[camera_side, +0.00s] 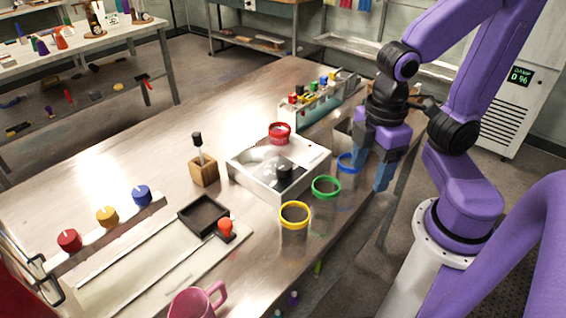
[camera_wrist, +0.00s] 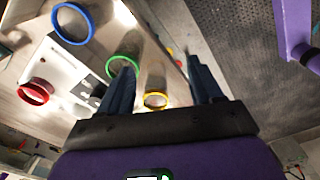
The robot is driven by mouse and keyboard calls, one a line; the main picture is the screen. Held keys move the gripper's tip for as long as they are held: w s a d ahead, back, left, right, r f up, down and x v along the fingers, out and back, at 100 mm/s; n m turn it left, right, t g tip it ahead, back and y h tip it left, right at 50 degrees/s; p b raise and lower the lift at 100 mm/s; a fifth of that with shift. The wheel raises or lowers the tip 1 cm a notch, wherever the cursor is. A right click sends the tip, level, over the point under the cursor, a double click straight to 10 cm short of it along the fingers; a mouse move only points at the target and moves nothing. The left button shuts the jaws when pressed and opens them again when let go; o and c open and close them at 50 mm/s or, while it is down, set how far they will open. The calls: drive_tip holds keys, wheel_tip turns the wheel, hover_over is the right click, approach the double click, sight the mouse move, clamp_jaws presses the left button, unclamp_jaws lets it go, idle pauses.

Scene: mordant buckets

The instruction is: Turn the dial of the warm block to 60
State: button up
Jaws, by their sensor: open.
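A white box-like unit (camera_side: 243,181) with a raised edge stands mid-table. A black knob (camera_side: 285,174) stands at its front right; no number on it can be read. This unit may be the warm block, but no label is legible. In the wrist view the unit (camera_wrist: 62,68) lies at the left. My gripper (camera_side: 372,176) is open and points down right of the unit, beside the blue-rimmed bucket (camera_side: 349,157), which a finger partly hides. In the wrist view my gripper (camera_wrist: 162,66) has nothing visible between its fingers, and it is apart from the knob.
Green-rimmed (camera_side: 326,188) and yellow-rimmed (camera_side: 294,216) buckets line the table's right edge. A red-rimmed bucket (camera_side: 280,128) is at the unit's back. Red (camera_side: 69,240), yellow (camera_side: 107,216) and blue (camera_side: 141,195) knobs sit far left. A rack of bottles (camera_side: 319,95) stands behind.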

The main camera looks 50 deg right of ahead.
drive_tip(key=w+a+r+n, duration=0.1)
drive_tip(key=w+r, duration=0.1)
drive_tip(key=w, duration=0.3)
drive_tip(key=w+a+r, duration=0.2)
drive_tip(key=w+r, duration=0.1)
drive_tip(key=w, duration=0.2)
drive_tip(key=n, duration=0.2)
approach(283, 166)
wheel_tip(283, 166, down, 9)
drive_tip(key=shift+w+a+f, duration=0.1)
drive_tip(key=shift+a, duration=0.05)
drive_tip(key=c, duration=1.1)
